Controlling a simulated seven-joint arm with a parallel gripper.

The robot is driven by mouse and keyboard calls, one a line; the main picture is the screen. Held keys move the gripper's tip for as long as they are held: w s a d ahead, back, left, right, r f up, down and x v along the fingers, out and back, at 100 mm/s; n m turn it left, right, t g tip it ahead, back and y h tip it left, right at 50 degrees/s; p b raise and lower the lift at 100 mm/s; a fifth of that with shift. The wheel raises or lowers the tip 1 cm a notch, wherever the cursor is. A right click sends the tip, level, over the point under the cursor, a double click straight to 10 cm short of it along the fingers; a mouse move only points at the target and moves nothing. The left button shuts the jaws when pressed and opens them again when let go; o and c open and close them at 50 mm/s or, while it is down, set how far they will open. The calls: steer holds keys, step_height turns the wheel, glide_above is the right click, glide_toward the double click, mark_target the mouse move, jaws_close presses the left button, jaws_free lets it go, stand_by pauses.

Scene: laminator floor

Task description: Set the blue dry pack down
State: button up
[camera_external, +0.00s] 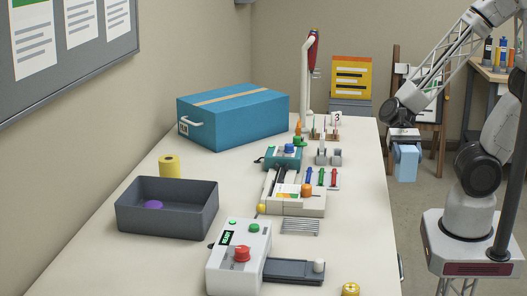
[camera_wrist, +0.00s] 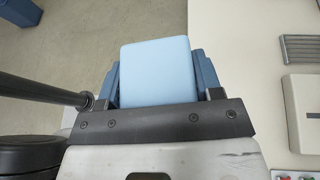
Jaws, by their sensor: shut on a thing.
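The blue dry pack (camera_external: 406,162) is a light blue block hanging below my gripper (camera_external: 404,146) in the external view. In the wrist view the dry pack (camera_wrist: 157,72) sits between the two dark blue fingers of my gripper (camera_wrist: 160,80), which are shut on it. In both views it is held in the air, off the right edge of the long table (camera_external: 348,240), with floor beneath it. The pack's far side is hidden.
On the table are a dark grey bin (camera_external: 168,222) with a purple item inside, a large blue box (camera_external: 235,118), a yellow roll (camera_external: 170,166), a white machine with a red button (camera_external: 240,262), and several small devices. Bare table shows along the right edge and front left.

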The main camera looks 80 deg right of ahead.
steer(key=w+d+m+t, duration=0.2)
steer(key=w+d, duration=0.3)
steer(key=w, duration=0.9)
steer(key=w+d+m+t, duration=0.25)
steer(key=w+d, duration=0.25)
steer(key=w, duration=0.9)
steer(key=w+d+m+t, duration=0.2)
steer(key=w+d, duration=0.3)
steer(key=w, duration=0.8)
steer(key=shift+n+h, duration=0.25)
steer(key=shift+h, duration=0.15)
steer(key=f, duration=0.3)
steer(key=w+f, duration=0.1)
steer(key=f, duration=0.1)
steer(key=shift+d+f, duration=0.1)
steer(key=shift+f, duration=0.2)
steer(key=w+f, duration=0.1)
steer(key=w, duration=1.5)
steer(key=shift+f, duration=0.2)
steer(key=shift+a+f, duration=0.1)
steer(key=shift+a, duration=0.1)
steer(key=shift+f, duration=1.7)
steer(key=shift+f, duration=0.1)
